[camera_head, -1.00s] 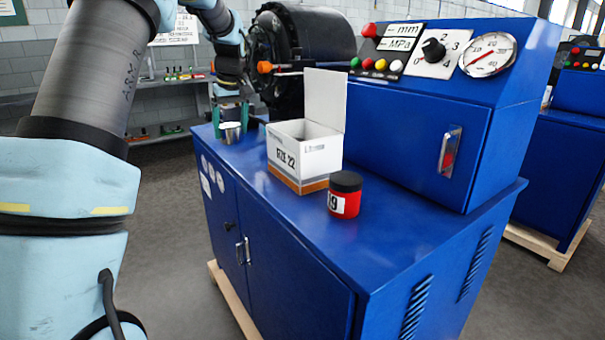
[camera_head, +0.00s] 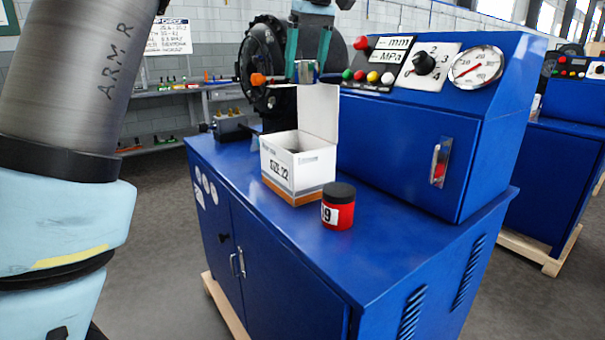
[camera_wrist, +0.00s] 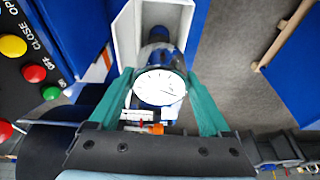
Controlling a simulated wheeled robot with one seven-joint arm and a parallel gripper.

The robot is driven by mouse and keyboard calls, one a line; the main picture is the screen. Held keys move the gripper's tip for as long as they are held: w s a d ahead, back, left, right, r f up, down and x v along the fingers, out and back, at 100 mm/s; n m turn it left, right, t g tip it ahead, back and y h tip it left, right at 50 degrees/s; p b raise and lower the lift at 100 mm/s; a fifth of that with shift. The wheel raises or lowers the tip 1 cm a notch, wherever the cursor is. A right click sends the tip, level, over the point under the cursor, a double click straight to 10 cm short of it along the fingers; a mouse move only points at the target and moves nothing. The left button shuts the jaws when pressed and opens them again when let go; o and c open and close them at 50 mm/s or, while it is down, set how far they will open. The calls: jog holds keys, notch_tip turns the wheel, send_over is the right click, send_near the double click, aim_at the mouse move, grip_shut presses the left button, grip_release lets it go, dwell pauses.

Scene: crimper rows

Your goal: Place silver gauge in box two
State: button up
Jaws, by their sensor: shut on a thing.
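The silver gauge (camera_head: 305,72) is a short metal cylinder held between the teal fingers of my gripper (camera_head: 307,62). In the wrist view its round white dial (camera_wrist: 160,88) faces the camera, between the two fingertips. An open white box (camera_head: 283,172) with an orange lower band and a "SIZE 22" label stands on the blue cabinet top, its lid flap upright. In the head view the gauge appears just above the flap's top edge. The white box (camera_wrist: 124,38) also shows beyond the gauge in the wrist view, partly hidden by it. No box marked two is readable.
A red jar (camera_head: 337,214) with a black lid stands close to the box's right front. The blue cabinet (camera_head: 300,245) has a raised control panel (camera_head: 425,65) with buttons and a dial at the back right. The front right of its top is clear.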

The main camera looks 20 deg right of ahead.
notch_tip(320, 180, down, 23)
jog(key=shift+f, duration=0.15)
dwell(0.4)
jog(key=shift+f, duration=0.65)
jog(key=o, duration=1.5)
jog(key=shift+c, duration=0.2)
jog(key=shift+r, duration=0.15)
